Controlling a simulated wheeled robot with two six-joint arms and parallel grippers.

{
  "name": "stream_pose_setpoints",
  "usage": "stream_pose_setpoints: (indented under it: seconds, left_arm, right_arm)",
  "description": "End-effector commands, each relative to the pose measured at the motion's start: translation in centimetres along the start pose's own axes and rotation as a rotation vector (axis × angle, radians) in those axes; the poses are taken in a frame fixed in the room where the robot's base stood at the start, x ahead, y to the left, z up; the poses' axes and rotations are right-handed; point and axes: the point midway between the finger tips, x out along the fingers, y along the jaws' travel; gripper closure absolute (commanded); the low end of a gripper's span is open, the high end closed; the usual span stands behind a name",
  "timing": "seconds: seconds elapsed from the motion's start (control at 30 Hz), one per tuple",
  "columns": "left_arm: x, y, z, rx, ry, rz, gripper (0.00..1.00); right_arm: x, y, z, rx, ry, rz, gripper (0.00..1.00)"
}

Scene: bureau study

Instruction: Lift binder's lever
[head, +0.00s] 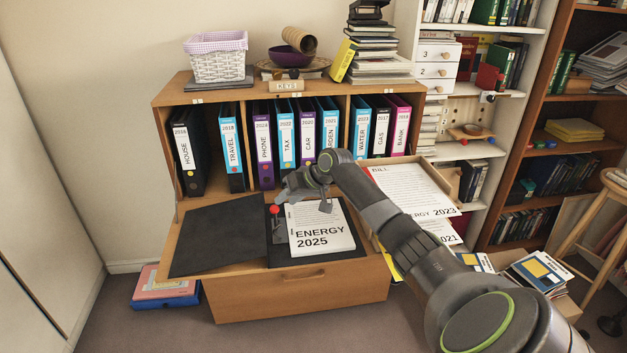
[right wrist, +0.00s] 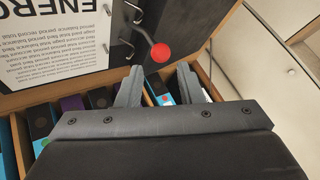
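An open black binder lies on the bureau's fold-down surface, its bare cover (head: 218,236) to the left. A paper stack marked ENERGY 2025 (head: 322,238) lies on its right half. The binder's lever ends in a red knob (head: 274,209) left of the paper; in the right wrist view the knob (right wrist: 160,52) sits on a bent metal arm beside the rings. My right gripper (head: 303,200) is over the binder's upper part. In the right wrist view its two fingers (right wrist: 159,85) are apart with nothing held, and the knob appears just beyond their tips. My left gripper is not in view.
Upright labelled binders (head: 305,140) fill the compartments behind. A wicker basket (head: 218,57), a purple bowl (head: 284,56) and a book stack (head: 376,55) stand on top. A drawer (head: 300,290) is below.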

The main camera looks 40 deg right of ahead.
Motion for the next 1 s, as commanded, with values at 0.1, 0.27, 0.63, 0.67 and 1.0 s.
stream_pose_setpoints:
  seconds: [0.1,0.27,0.63,0.67,1.0]
  left_arm:
    - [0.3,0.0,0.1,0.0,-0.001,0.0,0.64]
    - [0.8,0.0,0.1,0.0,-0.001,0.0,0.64]
    - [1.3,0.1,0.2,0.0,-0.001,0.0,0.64]
    - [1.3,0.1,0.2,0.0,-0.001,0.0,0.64]
    - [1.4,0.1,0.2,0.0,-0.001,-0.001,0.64]
  right_arm:
    - [-2.6,0.2,0.1,-0.005,0.001,0.005,0.66]
    - [-6.2,0.2,0.1,-0.004,0.0,0.005,0.66]
    - [-11.5,0.1,0.1,-0.001,-0.002,0.002,0.66]
    - [-11.7,0.1,0.1,-0.001,-0.002,0.002,0.66]
    - [-12.2,0.0,0.1,0.001,-0.003,0.0,0.66]
